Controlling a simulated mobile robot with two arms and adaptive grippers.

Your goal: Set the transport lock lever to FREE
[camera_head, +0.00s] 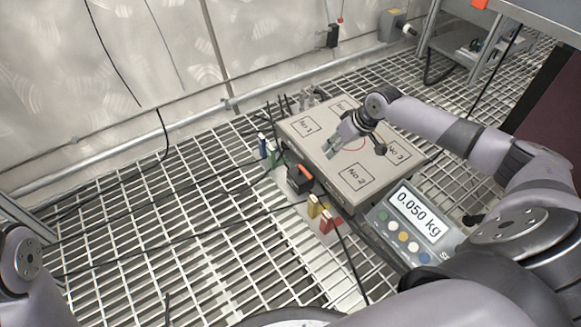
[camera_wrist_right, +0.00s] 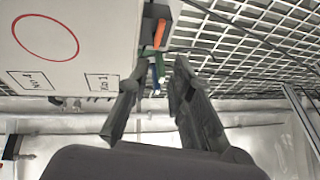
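A small orange lever (camera_head: 306,171) sits on a dark block (camera_head: 298,183) at the left side of a grey box (camera_head: 325,175). In the right wrist view the orange lever (camera_wrist_right: 159,33) shows just beyond the fingertips. No FREE marking is readable. My right gripper (camera_head: 332,149) is above the box's top, near its left edge and close to the lever, apart from it. In the right wrist view my right gripper (camera_wrist_right: 161,64) has its fingers apart with nothing between them. My left gripper is outside the views.
The box top has labelled squares and a red circle (camera_wrist_right: 46,37). A scale display (camera_head: 418,214) reads 0.050 kg. Blue and green (camera_head: 266,150), yellow (camera_head: 314,206) and red (camera_head: 330,222) connectors with black cables line the box's left side. Open floor grating (camera_head: 170,225) lies left.

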